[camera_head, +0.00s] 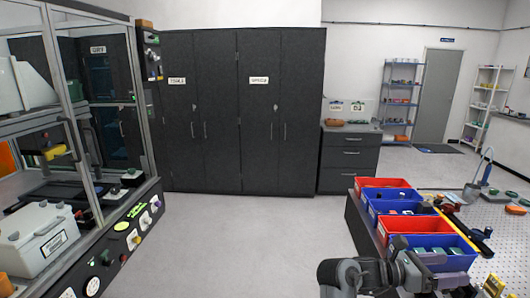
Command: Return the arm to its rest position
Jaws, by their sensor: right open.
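My right arm comes in at the bottom edge, in front of the bins on the right-hand bench. My right gripper (474,286) is at the lower right, low by the bench edge and partly cut off by the frame. It is open, and I see nothing held in it. A yellow piece (493,285) shows close beside it; I cannot tell whether they touch. My left arm and gripper are not in view.
A red bin (382,183), blue bins (398,194) and another red bin (410,223) stand on the bench. A framed machine (137,205) fills the left. Dark cabinets (265,110) line the back wall. The floor (240,235) between is clear.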

